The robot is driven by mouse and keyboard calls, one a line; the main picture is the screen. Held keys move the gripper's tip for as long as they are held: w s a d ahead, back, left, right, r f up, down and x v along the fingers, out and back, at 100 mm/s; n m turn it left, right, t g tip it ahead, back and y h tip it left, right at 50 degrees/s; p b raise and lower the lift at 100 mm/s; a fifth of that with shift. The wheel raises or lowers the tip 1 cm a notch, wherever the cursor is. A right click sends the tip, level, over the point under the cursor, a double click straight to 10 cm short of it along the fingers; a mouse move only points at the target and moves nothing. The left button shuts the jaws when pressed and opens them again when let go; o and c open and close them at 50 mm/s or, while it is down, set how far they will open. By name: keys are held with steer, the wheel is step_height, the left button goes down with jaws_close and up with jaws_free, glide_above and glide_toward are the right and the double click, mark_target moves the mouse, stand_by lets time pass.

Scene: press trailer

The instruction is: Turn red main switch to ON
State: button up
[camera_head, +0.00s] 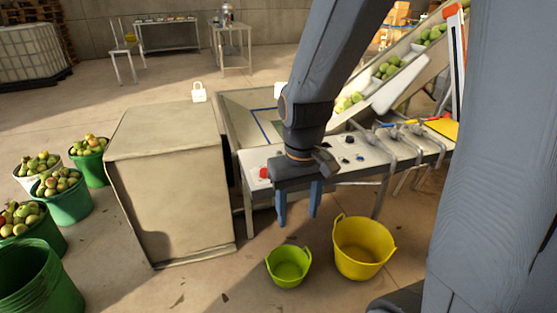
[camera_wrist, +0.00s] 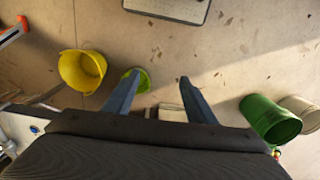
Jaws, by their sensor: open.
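A small red switch (camera_head: 264,172) sits at the left end of the white control panel (camera_head: 345,165) in the head view. Its exact position is too small to read. My gripper (camera_head: 297,218) hangs in front of the panel, to the right of the red switch and apart from it. Its two fingers point down, spread apart with nothing between them. The wrist view also shows my open gripper (camera_wrist: 157,82) above the floor. The red switch cannot be made out in the wrist view. My gripper and arm hide part of the panel.
A large beige box (camera_head: 175,185) stands left of the panel. A lime bucket (camera_head: 289,267) and a yellow bucket (camera_head: 362,248) stand on the floor below my gripper. Metal pipes with valves (camera_head: 395,140) cross the panel's right side. Fruit-filled green buckets (camera_head: 62,203) stand at the left.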

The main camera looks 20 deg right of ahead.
steer(key=w+r+n+p, duration=0.2)
steer(key=w+p, duration=0.1)
steer(key=w, duration=1.4)
steer(key=n+p, duration=0.2)
steer(key=p, duration=0.1)
glide_toward(265, 170)
steer(key=shift+s+f, duration=0.15)
steer(key=shift+s, duration=0.1)
steer(key=shift+w+f, duration=0.15)
steer(key=shift+f, duration=0.05)
steer(key=shift+f+p, duration=1.35)
steer(key=shift+f, duration=2.45)
steer(key=c, duration=1)
steer(key=shift+c, duration=0.2)
